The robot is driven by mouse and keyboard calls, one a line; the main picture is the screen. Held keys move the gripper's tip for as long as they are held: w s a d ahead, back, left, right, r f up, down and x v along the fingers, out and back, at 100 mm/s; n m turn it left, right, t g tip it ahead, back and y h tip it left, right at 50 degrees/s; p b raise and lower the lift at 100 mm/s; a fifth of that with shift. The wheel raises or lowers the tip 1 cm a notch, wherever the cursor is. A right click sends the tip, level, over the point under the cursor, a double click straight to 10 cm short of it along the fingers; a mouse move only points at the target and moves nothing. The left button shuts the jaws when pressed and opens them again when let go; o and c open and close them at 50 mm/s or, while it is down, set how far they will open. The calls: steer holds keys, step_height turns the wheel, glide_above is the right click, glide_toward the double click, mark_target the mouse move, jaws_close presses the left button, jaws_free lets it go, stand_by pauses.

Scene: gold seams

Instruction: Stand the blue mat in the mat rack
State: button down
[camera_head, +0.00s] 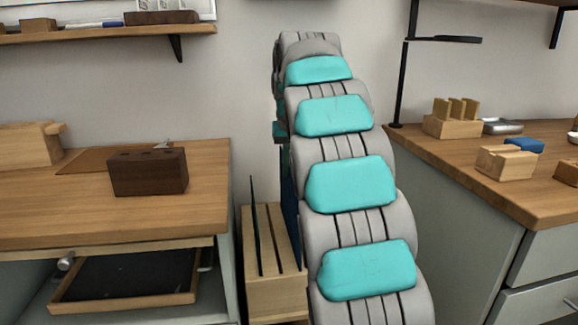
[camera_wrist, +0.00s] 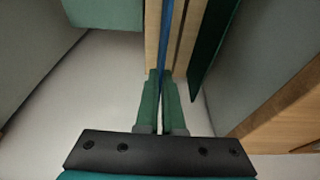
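The mat rack (camera_head: 277,298) is a pale wooden block with slots, standing on the floor between the two counters. Its wood also shows in the wrist view (camera_wrist: 152,38). The blue mat (camera_head: 289,205) is upright over the right part of the rack, largely hidden behind my arm. In the wrist view the blue mat (camera_wrist: 167,40) is a thin edge-on strip between the wooden slats. My gripper (camera_wrist: 161,78) is shut on it, with a green finger on each side. Whether the mat's lower edge rests in the slot is hidden.
A dark green mat (camera_head: 256,225) stands in the rack's left part, beside the blue one. The left counter (camera_head: 60,205) holds a dark slotted block (camera_head: 148,172); an open drawer (camera_head: 125,280) is below. The right counter (camera_head: 440,160) holds wooden blocks.

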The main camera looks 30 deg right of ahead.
mark_target(289, 196)
steer(key=shift+f+b, duration=1.9)
steer(key=shift+f, duration=2.3)
steer(key=c, duration=1)
jaws_free()
steer(key=shift+o, duration=0.2)
steer(key=shift+r, duration=0.1)
steer(key=shift+p+v, duration=2.15)
steer(key=shift+v, duration=2.2)
steer(key=shift+r+p, duration=1.95)
steer(key=shift+r, duration=1.1)
